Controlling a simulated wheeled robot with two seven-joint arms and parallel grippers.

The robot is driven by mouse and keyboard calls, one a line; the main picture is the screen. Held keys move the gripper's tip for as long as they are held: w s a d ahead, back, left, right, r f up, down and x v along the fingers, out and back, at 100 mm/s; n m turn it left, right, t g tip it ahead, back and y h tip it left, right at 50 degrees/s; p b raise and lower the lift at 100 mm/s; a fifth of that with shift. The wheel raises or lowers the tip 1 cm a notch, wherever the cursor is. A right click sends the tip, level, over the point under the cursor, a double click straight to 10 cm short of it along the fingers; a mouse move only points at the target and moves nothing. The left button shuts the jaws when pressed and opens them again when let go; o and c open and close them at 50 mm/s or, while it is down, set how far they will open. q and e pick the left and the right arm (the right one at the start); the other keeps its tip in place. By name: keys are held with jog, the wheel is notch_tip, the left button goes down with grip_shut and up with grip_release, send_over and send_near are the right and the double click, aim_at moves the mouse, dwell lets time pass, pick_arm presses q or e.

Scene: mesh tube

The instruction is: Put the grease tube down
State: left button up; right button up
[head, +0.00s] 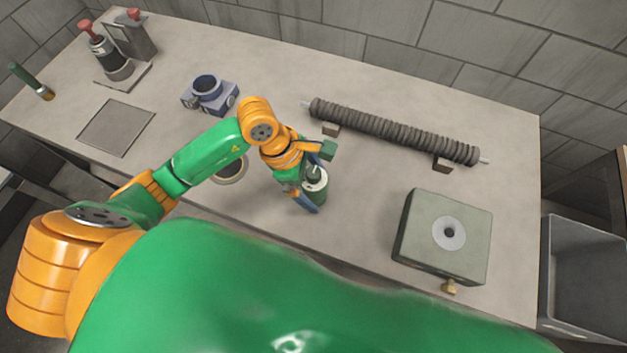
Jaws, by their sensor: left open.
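A green cylinder with a white top and a dark green cap, which looks like the grease tube (317,189), stands about upright at the middle of the bench's near part. My left gripper (311,181) is open around it, with one blue finger on its far side and one on its near side. Whether the fingers touch it, I cannot tell. Its base is partly hidden, but it appears to be at the bench top. My right gripper is not in view.
A ribbed roller (392,130) rests on blocks behind, and a grey-green box (447,237) stands right. A blue-grey fixture (209,94) is back left. Bare bench (375,185) lies between tube and box.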

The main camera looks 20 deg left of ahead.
pick_arm(q)
jog(key=shift+r, duration=0.25)
jog(key=v, duration=1.1)
jog(key=shift+r, duration=0.35)
jog(key=shift+s+a, duration=0.1)
